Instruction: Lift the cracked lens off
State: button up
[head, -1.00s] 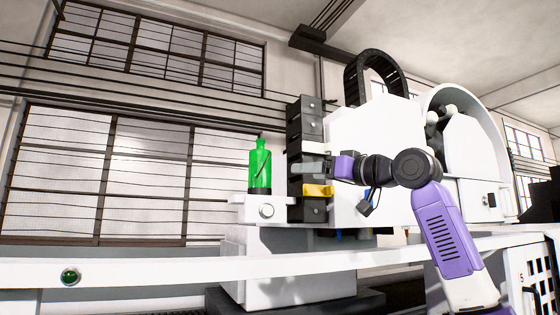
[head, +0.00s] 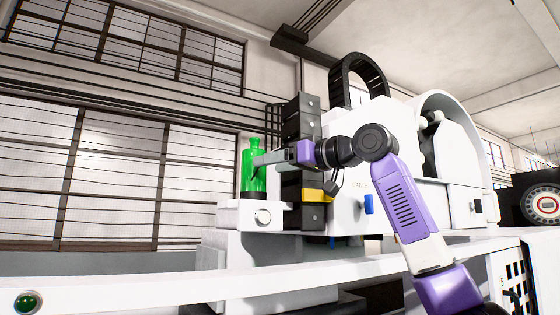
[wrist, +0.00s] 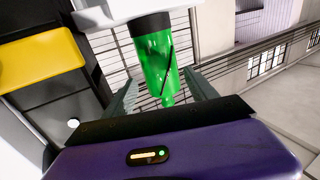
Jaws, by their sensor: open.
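The cracked lens (head: 248,176) is a green, bottle-shaped translucent piece with a narrow neck. It stands upright on a white block (head: 238,215) of the machine. In the wrist view the lens (wrist: 154,58) shows a dark crack line down its side. My gripper (head: 260,160) reaches in from the right, its fingertips at the upper part of the lens. In the wrist view my gripper (wrist: 160,84) is open, one finger on each side of the lens. I cannot tell whether either finger touches it.
A dark column (head: 303,120) with a yellow block (head: 318,195) stands just right of the lens, close to my gripper. The big white machine body (head: 350,210) is behind my arm. A long white rail (head: 130,286) crosses in front. Left of the lens is open space before the windows.

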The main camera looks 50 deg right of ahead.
aim_at(253, 178)
jog(key=shift+w+a+p, duration=0.15)
jog(key=shift+w+p, duration=0.35)
jog(key=shift+w, duration=0.9)
jog(key=shift+w+a+p, duration=0.15)
jog(key=shift+w+p, duration=0.3)
jog(key=shift+w, duration=0.9)
jog(key=c, duration=1.3)
jog(key=shift+r, duration=0.2)
